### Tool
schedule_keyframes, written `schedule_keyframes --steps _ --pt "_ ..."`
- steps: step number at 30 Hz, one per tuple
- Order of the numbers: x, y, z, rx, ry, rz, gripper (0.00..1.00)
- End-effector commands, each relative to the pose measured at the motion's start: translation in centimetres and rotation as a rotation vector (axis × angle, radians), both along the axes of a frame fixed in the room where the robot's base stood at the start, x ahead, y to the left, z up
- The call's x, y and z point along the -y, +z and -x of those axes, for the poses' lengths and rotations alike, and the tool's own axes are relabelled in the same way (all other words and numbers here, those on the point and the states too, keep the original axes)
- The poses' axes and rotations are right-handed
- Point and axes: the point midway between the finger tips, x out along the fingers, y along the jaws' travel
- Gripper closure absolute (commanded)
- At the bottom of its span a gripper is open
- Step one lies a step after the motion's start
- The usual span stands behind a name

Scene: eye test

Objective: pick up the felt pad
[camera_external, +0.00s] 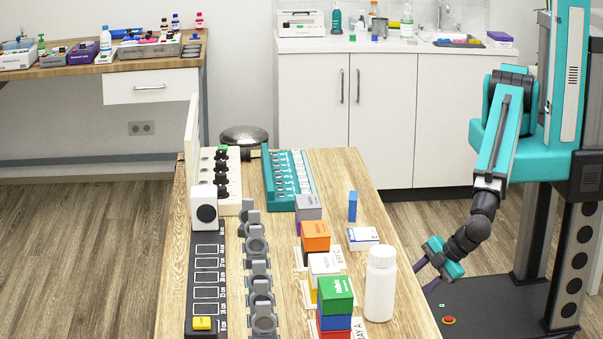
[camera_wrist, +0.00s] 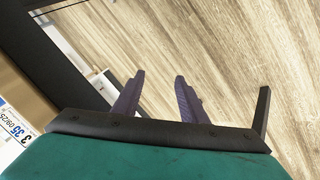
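I cannot make out a felt pad for certain in either view. My gripper (camera_external: 424,277) hangs beside the right edge of the table (camera_external: 398,268), to the right of the white bottle (camera_external: 380,285). In the wrist view, the two purple fingers of my gripper (camera_wrist: 159,82) stand apart with only wood floor showing between them. My gripper is open and empty.
Stacked coloured boxes, with a green one (camera_external: 335,294) nearest, stand left of the bottle. An upright blue block (camera_external: 352,206) and a white box (camera_external: 362,238) stand behind it. A black measuring track (camera_external: 207,275) lies on the table's left.

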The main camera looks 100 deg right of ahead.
Motion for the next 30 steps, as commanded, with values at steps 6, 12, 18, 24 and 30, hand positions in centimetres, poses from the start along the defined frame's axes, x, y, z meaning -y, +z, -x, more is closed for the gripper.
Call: schedule_keyframes --steps 6,12,18,24,30 --pt "-6.6 8.1 1.3 0.121 0.175 0.066 0.61" --pt "-11.0 13.9 2.7 0.23 0.272 0.094 0.61" --pt "-14.2 18.5 3.8 0.335 0.316 0.077 0.61" --pt "-16.5 21.3 3.7 0.452 0.29 -0.027 0.61" --pt "-16.9 21.2 2.3 0.52 0.219 -0.17 0.61"
